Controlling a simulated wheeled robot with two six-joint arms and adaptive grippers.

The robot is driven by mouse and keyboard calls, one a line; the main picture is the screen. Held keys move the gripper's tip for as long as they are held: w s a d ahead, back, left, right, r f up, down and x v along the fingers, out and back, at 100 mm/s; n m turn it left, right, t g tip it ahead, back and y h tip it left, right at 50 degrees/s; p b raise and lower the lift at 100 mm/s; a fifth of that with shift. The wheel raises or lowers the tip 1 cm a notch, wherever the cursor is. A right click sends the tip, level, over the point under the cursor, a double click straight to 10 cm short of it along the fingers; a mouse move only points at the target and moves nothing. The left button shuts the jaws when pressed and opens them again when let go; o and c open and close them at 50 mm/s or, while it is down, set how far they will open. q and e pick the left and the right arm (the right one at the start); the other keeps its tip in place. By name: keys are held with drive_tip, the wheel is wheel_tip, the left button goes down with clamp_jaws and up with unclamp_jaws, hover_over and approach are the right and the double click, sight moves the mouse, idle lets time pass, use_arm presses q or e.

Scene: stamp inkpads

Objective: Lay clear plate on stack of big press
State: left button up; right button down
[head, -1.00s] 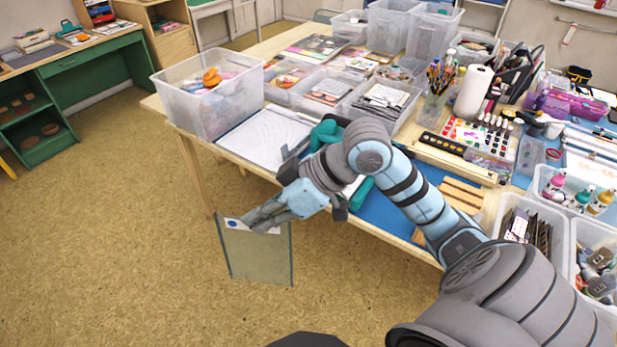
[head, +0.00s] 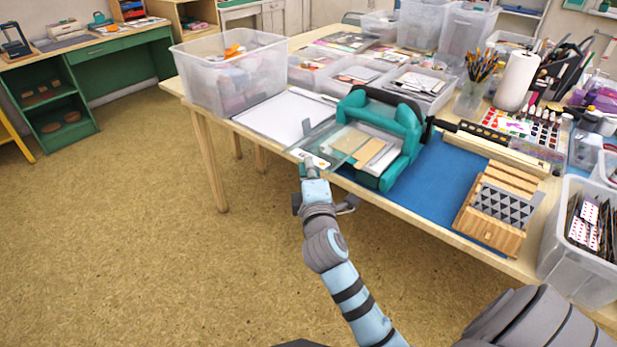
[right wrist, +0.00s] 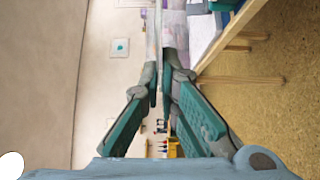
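The clear plate (head: 326,145) is a thin see-through sheet, held nearly flat at the table's front edge. My right gripper (head: 309,167) is shut on its near left edge, by a white label with a coloured mark. The right wrist view shows the plate edge-on (right wrist: 166,38) between the two fingers (right wrist: 163,82). The big press (head: 408,122) is teal with a dark roller handle and stands on the table. Its beige stack (head: 376,153) lies in its opening. The plate's far part overlaps the stack in the picture; I cannot tell whether they touch. My left gripper is not in view.
A white sheet or board (head: 277,118) lies left of the press, beside a clear bin (head: 215,83). A blue mat (head: 440,185) with a wooden slatted block (head: 500,212) lies to the right. Several clear trays and bins stand behind.

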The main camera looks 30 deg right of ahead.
sight(337, 148)
drive_tip(key=shift+r, duration=0.2)
drive_tip(key=shift+s+d, duration=0.1)
drive_tip(key=w+d, duration=0.1)
drive_tip(key=d, duration=0.5)
drive_tip(key=w+d, duration=0.1)
drive_tip(key=d, duration=0.2)
drive_tip(key=shift+w+f, duration=0.3)
drive_tip(key=shift+d+f+b, duration=0.15)
drive_tip(key=shift+d+b, duration=0.15)
drive_tip(key=shift+b, duration=0.1)
drive_tip(key=shift+a+f+b, duration=0.1)
drive_tip(key=shift+f+b, duration=0.3)
drive_tip(key=shift+f, duration=0.2)
